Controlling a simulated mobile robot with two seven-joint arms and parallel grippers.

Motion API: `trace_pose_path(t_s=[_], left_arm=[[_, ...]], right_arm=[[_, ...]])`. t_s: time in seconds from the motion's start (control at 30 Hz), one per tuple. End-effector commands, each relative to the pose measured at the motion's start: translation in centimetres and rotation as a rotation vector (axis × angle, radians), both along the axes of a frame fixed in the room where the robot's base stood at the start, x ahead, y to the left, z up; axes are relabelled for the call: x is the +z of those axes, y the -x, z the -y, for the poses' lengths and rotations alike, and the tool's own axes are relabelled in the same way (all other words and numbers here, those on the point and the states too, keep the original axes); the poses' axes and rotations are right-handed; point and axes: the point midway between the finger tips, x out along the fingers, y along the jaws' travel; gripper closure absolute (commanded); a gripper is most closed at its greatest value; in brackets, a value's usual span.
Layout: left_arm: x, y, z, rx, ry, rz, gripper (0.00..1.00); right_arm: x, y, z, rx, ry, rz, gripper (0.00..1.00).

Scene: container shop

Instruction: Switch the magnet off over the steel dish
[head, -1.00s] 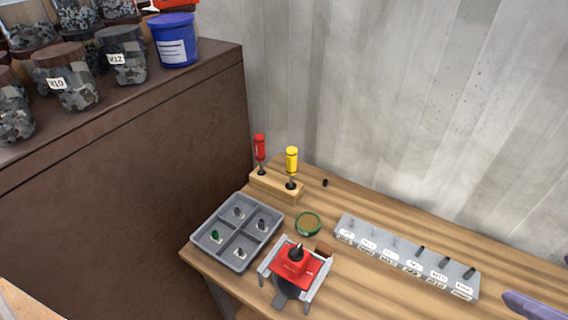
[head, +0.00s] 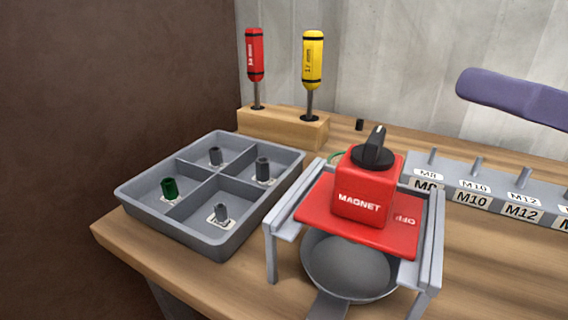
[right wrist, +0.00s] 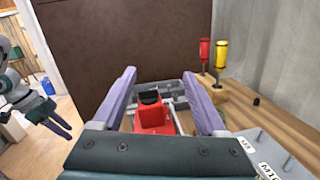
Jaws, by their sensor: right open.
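The red magnet block (head: 367,190) sits on its red plate on a grey stand (head: 437,240), with a black knob (head: 373,152) on top. "OFF" is lettered on the plate; I cannot tell the knob's setting. The steel dish (head: 350,268) is under the plate; its visible part looks empty. In the head view one purple finger of my right gripper (head: 470,86) shows to the right, apart from the magnet. In the right wrist view my right gripper (right wrist: 158,76) is open and empty, with the magnet (right wrist: 152,116) ahead between its fingers. My left gripper (right wrist: 62,127) is at far left, well away.
A grey four-part tray (head: 215,240) with small parts, one green, stands left of the magnet. A wooden block (head: 285,128) with a red and a yellow screwdriver is behind. A labelled stud rack (head: 480,190) is to the right. A small black piece (head: 359,124) lies behind.

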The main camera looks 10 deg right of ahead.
Motion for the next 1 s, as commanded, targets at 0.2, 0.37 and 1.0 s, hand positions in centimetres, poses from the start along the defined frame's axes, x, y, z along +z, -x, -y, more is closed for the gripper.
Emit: trace_pose_path(t_s=[0.2, 0.37, 1.0], left_arm=[[-3.7, 0.0, 0.2, 0.004, 0.007, 0.001, 0.5], [-3.1, 0.0, 0.2, 0.006, 0.01, 0.001, 0.5], [-0.7, 0.0, 0.1, 0.001, 0.003, 0.001, 0.5]], right_arm=[[-5.1, 1.6, -0.8, 0.127, 0.177, 0.085, 0.25], [-4.8, 1.1, -1.8, 0.138, 0.188, 0.094, 0.25], [-4.8, -3.7, -9.1, 0.136, 0.185, 0.091, 0.25]])
